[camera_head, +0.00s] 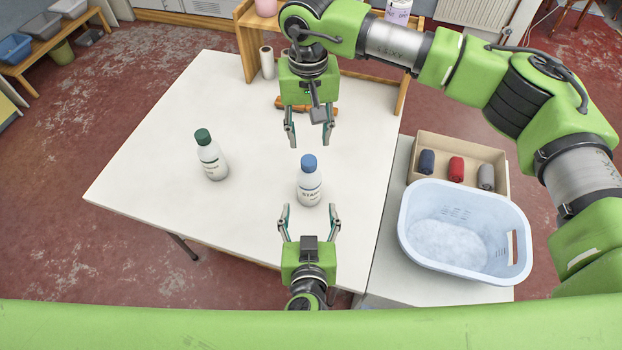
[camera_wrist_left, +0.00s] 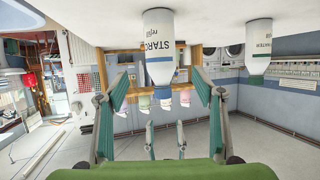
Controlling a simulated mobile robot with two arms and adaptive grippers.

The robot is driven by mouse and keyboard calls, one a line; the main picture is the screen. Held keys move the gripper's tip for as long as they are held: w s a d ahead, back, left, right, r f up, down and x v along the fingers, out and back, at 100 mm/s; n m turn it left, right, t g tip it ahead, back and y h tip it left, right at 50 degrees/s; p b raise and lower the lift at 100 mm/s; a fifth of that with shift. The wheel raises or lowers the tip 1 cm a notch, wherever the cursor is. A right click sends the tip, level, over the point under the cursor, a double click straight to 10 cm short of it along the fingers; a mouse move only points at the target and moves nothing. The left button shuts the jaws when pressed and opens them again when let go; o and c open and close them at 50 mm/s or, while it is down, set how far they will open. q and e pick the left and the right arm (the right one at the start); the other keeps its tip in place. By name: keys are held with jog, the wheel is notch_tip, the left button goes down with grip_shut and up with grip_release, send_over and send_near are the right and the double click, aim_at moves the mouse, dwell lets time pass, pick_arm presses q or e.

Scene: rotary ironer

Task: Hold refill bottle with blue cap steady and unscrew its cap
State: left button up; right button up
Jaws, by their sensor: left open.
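The refill bottle with the blue cap (camera_head: 310,188) stands upright on the white table, its label facing me. Its blue cap (camera_head: 309,161) is on. In the left wrist view, which is upside down, the bottle (camera_wrist_left: 159,45) shows between the fingers. My left gripper (camera_head: 310,210) is open just in front of the bottle, with its fingers apart on either side of the bottle's near end; I see no grip on it. My right gripper (camera_head: 309,143) is open and empty, pointing down beyond and above the blue cap.
A similar bottle with a green cap (camera_head: 212,162) stands to the left on the table (camera_head: 150,180). A light blue basket (camera_head: 408,215) and a cardboard box (camera_head: 450,145) with rolled cloths sit at the right. A paper roll (camera_head: 267,62) stands at the back.

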aim_at(309, 182)
pick_arm(q)
jog(key=x, duration=1.2)
jog(key=shift+w, duration=0.3)
